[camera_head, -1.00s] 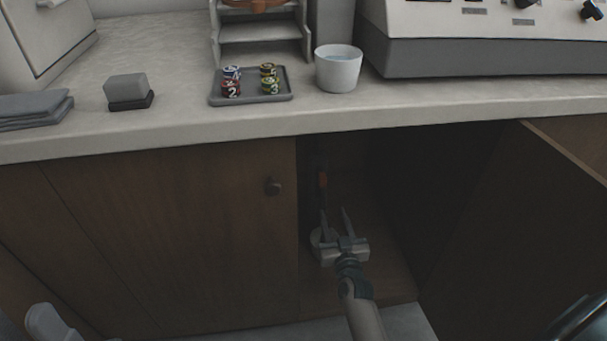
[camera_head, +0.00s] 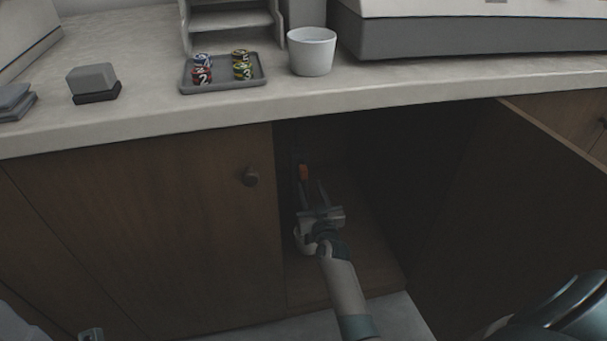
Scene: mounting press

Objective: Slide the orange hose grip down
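The orange hose grip (camera_head: 304,172) is a small upright piece on a dark, thin hose inside the open cabinet, near its left side. My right gripper (camera_head: 312,188) reaches into the cabinet from below. Its two fingers are apart and point up toward the grip. The fingertips are just below or in front of the grip; I cannot tell whether they touch it. The lower hose is hard to make out in the dark. A small grey part at the bottom left edge may belong to my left gripper (camera_head: 91,335); its fingers do not show clearly.
A closed cabinet door (camera_head: 150,240) with a knob is left of the opening. An open door (camera_head: 510,220) stands on the right. Above, the counter (camera_head: 400,92) holds a white cup (camera_head: 312,52) and a tray (camera_head: 222,88) of small round pieces.

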